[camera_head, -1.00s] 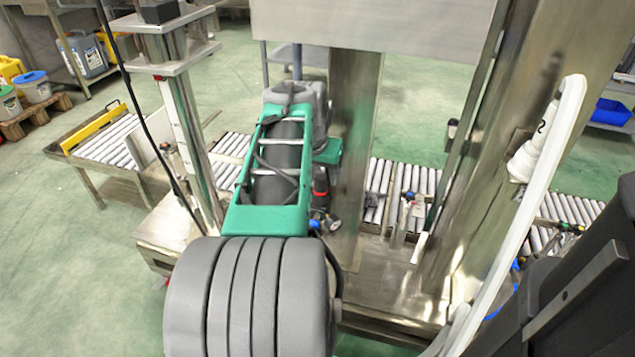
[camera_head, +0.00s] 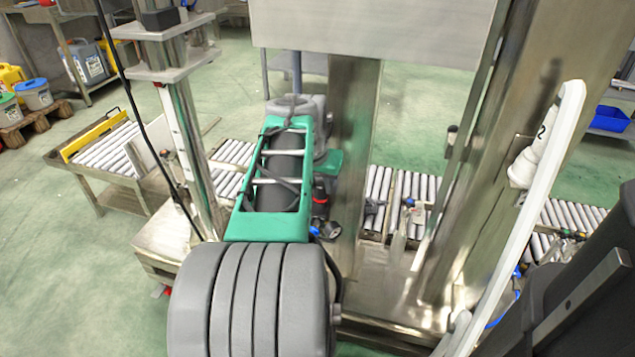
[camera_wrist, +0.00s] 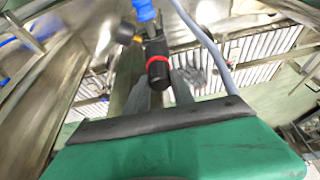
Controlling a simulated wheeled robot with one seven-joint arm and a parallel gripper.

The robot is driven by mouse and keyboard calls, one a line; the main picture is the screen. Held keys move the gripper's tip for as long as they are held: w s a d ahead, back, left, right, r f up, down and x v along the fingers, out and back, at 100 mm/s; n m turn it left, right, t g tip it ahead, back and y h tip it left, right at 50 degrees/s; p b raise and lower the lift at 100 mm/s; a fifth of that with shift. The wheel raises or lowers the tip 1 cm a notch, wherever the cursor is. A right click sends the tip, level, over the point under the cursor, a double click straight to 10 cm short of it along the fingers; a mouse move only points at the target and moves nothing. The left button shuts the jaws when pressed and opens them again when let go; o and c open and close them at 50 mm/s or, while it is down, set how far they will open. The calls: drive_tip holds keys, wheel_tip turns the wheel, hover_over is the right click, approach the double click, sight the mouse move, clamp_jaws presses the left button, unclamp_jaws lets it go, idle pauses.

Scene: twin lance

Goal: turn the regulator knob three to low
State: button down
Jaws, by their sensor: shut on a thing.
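A black cylindrical regulator knob (camera_wrist: 158,70) with a red ring hangs below a blue fitting (camera_wrist: 143,9) in the wrist view. It also shows in the head view (camera_head: 319,194), just right of my green arm link, with a small round gauge (camera_head: 328,230) nearby. My gripper (camera_wrist: 160,86) shows as narrow grey fingers at the knob's lower end, beyond the green housing with its dark edge. The fingers look closed around the knob, but their contact is partly hidden. No number or low mark on the knob is readable.
A steel post (camera_head: 352,140) stands close to the right of my arm. Roller conveyors (camera_head: 380,200) run behind it. A thin steel column (camera_head: 190,130) with a dark cable stands left. Open green floor (camera_head: 100,240) lies at the left.

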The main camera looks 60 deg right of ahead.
drive_tip(key=shift+r+n+t, duration=0.1)
drive_tip(key=shift+n+t, duration=0.3)
drive_tip(key=shift+n, duration=1.3)
drive_tip(key=c, duration=1.1)
unclamp_jaws()
drive_tip(key=shift+y, duration=0.3)
drive_tip(key=p+v, duration=0.2)
drive_tip(key=v, duration=0.5)
drive_tip(key=shift+s+a+r+p, duration=0.15)
drive_tip(key=shift+r+p, duration=0.15)
drive_tip(key=shift+p, duration=0.1)
